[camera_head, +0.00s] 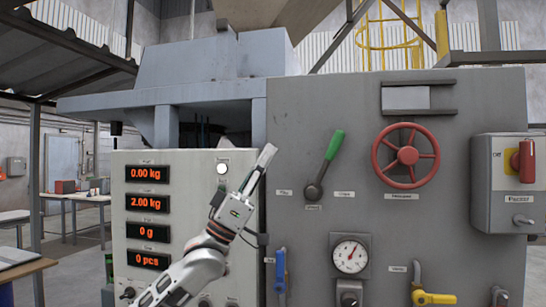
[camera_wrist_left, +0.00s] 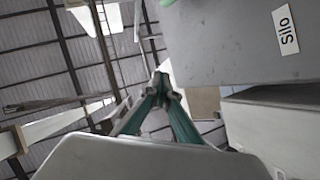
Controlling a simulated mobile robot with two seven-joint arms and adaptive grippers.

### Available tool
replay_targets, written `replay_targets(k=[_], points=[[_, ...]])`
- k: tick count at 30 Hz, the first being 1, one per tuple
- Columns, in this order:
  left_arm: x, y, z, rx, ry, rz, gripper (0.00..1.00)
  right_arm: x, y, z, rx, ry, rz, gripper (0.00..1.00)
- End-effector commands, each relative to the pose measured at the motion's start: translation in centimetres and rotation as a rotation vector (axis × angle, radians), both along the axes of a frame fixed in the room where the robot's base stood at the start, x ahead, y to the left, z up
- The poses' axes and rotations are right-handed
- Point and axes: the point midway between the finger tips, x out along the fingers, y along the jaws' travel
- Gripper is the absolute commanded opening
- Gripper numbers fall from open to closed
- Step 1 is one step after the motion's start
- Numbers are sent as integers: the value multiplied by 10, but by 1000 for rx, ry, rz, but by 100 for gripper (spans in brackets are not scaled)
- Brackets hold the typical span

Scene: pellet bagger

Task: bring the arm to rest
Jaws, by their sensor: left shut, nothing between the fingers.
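My left arm comes in from the lower left of the head view and reaches up in front of the machine. My left gripper (camera_head: 267,150) points up and to the right, between the pale display panel (camera_head: 185,240) and the grey control panel (camera_head: 420,220). Its fingers are together with nothing between them. In the left wrist view the greenish fingers (camera_wrist_left: 161,80) meet at their tips, with the roof behind them. I cannot tell from these views how far the gripper is from the panels. My right gripper is in neither view.
Right of the gripper are a green-handled lever (camera_head: 333,146), a red handwheel (camera_head: 408,157), a gauge (camera_head: 350,257), and a blue handle (camera_head: 280,270). A switch box (camera_head: 490,205) is far right. The grey "Silo" panel (camera_wrist_left: 225,45) shows close by in the wrist view.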

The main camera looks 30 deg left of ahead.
Motion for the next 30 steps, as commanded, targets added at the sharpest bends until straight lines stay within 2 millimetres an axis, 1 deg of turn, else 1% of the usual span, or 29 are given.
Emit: replay_targets(k=[5,13,14,17,20,21,23,24,26,27,29,30], points=[[0,0,0,0,0,0,0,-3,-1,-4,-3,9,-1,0],[1,-1,-1,3,3,2,0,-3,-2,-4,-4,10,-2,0],[2,-2,-4,6,7,4,0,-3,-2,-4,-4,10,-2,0],[9,-12,-23,36,39,26,0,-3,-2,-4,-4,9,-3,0],[21,-31,-59,97,100,65,0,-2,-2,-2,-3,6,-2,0],[27,-39,-78,128,131,86,0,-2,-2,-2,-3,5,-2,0],[34,-52,-108,181,177,123,0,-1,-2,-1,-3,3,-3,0],[38,-61,-129,218,210,147,0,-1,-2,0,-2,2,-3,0],[42,-72,-160,274,258,184,0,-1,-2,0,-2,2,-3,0],[44,-79,-182,311,290,208,0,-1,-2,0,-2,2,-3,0],[47,-88,-214,369,339,246,0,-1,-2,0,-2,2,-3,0],[47,-93,-235,410,371,272,0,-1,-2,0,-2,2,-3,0]])
